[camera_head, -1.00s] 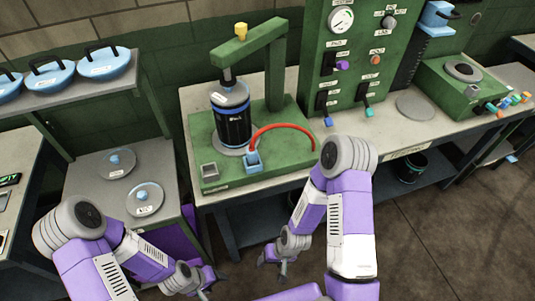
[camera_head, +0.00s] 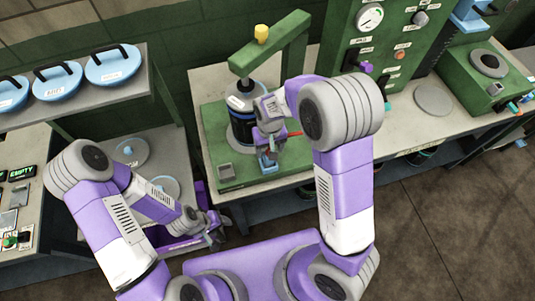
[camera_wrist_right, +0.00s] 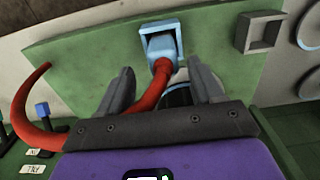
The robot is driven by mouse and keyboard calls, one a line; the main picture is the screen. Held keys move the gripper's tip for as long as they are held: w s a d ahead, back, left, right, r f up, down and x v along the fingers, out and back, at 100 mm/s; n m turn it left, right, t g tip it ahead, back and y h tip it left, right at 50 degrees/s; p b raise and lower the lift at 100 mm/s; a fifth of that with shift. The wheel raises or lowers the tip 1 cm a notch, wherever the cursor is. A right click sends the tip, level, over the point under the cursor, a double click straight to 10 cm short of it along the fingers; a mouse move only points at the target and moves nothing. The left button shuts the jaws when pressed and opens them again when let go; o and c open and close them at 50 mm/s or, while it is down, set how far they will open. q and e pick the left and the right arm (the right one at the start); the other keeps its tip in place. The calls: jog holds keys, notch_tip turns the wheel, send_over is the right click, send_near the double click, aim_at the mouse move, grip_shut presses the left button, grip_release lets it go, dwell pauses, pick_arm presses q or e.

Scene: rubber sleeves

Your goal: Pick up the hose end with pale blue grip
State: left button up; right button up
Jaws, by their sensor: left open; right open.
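The hose end with pale blue grip (camera_head: 268,163) is at the front of the green press base, mostly behind my right gripper in the head view. In the right wrist view its pale blue grip (camera_wrist_right: 161,46) sits in a square blue-rimmed holder, and the red hose (camera_wrist_right: 150,95) curves away from it to the left. My right gripper (camera_head: 270,147) is just above the grip. In the wrist view its open fingers (camera_wrist_right: 162,88) lie either side of the hose, with the grip beyond their tips. My left gripper (camera_head: 214,229) is open and empty, low beside the bench.
The green press (camera_head: 285,45) with a dark cylinder (camera_head: 240,132) stands close behind my right gripper. A small square grey holder (camera_head: 225,171) is on the base to the left. A control panel (camera_head: 372,50) rises at the right. Blue lidded pans (camera_head: 112,65) sit on the left shelf.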

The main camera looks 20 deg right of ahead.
jog(key=f, duration=0.4)
jog(key=shift+s+a+f, duration=0.2)
jog(key=shift+s+f, duration=0.1)
jog(key=shift+s, duration=0.05)
jog(key=shift+w+f, duration=0.1)
jog(key=shift+f, duration=0.15)
jog(key=shift+c, duration=0.5)
jog(key=c, duration=1)
jog(key=shift+r, duration=0.1)
notch_tip(320, 180, up, 10)
jog(key=shift+f+p, duration=0.1)
jog(key=shift+p, duration=0.2)
